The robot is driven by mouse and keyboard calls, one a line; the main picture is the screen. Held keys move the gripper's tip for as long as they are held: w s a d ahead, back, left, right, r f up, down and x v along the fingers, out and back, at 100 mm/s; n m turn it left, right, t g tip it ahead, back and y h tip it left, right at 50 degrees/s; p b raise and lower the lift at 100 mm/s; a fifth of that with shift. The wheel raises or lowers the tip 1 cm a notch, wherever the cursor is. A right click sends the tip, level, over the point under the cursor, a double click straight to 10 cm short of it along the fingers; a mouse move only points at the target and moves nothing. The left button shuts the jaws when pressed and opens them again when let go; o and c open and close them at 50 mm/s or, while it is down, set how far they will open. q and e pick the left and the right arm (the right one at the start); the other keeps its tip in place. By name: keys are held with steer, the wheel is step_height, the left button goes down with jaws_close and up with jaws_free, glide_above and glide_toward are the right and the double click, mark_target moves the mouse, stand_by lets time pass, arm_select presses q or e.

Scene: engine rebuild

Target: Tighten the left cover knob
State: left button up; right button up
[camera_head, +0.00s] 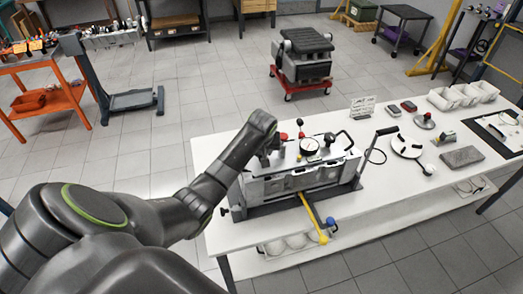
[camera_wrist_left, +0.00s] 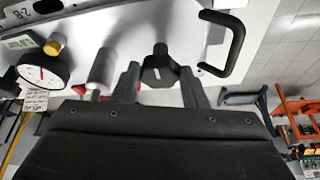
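The engine cover, a pale metal plate, lies on top of the engine block (camera_head: 305,178) on the white table. In the left wrist view a black cover knob (camera_wrist_left: 158,72) with a white mark stands between the fingertips of my left gripper (camera_wrist_left: 160,85). The fingers are open on both sides of the knob, with small gaps visible. In the head view my left gripper (camera_head: 271,150) is at the left end of the engine, and it hides the knob there. My right gripper is not in view.
A black handle (camera_wrist_left: 226,45) stands beside the knob. A yellow-handled tool (camera_head: 314,222) sticks out in front. The white table (camera_head: 400,190) has free room right of the engine.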

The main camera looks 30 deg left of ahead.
arm_select(q)
steer(key=shift+c, duration=0.6)
